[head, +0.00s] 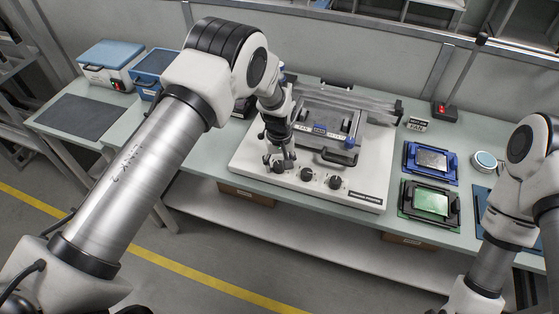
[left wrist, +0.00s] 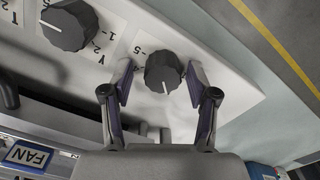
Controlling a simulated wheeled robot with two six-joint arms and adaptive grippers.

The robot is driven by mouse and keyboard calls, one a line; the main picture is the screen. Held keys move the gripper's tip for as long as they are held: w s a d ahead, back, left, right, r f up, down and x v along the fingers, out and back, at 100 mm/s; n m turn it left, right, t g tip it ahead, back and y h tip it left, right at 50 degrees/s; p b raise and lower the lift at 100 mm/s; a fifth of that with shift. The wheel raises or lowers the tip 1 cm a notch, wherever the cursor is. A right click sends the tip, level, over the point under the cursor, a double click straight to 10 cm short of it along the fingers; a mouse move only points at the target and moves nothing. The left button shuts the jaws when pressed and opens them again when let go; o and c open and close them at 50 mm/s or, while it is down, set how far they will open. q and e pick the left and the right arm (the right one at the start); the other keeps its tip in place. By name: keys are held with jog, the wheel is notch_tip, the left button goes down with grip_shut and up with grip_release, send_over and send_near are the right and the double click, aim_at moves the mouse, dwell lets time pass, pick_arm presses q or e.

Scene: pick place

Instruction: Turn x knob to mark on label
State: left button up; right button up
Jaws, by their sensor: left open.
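The white machine (head: 240,160) on the bench has a row of dark knobs along its front edge. My left gripper (head: 280,163) reaches down over the leftmost one, the x knob (head: 278,168). In the left wrist view, the open fingers of the left gripper (left wrist: 161,78) stand on both sides of this x knob (left wrist: 164,72), with small gaps showing. Its white pointer line points toward the gripper's palm. A "-5" shows on its label (left wrist: 138,47); the rest is hidden. The Y knob (left wrist: 68,25) is at upper left. My right gripper is out of frame.
The middle knob (head: 306,174) and right knob (head: 335,182) are close beside the left gripper. A clamp frame with a FAN label (left wrist: 28,154) lies behind the knobs. A blue tray (head: 430,162) and green tray (head: 430,204) stand to the right.

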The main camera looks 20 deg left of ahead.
pick_arm(q)
jog(key=shift+s+r, duration=0.3)
jog(key=shift+c, duration=1)
grip_shut()
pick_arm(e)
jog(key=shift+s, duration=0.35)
